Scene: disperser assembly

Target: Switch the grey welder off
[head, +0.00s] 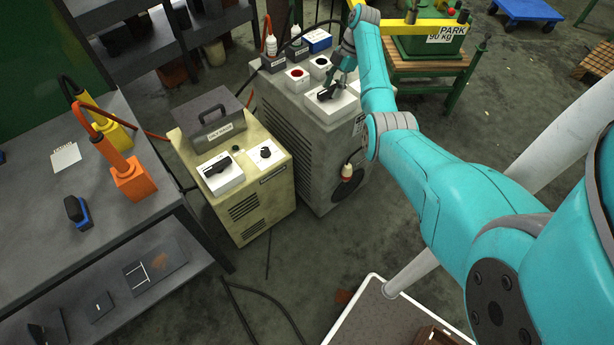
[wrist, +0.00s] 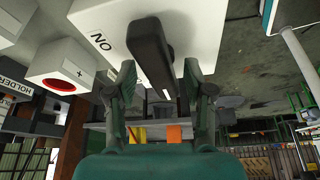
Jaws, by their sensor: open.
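The grey welder (head: 297,128) stands on the floor at the centre of the head view. On its top is a white switch box (head: 345,103) with a black lever (head: 326,94). In the wrist view the white box (wrist: 200,25) carries lettering that reads "ON" upside down, beside the black lever (wrist: 150,45). My gripper (head: 337,76) is over the box. In the wrist view my gripper (wrist: 160,78) is open, with one finger on each side of the lever. I cannot tell whether either finger touches it.
A beige welder (head: 265,200) with its own black switch (head: 217,167) stands to the left. Two small white socket boxes (head: 297,76) sit behind the switch box. A dark workbench (head: 40,215) is at left.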

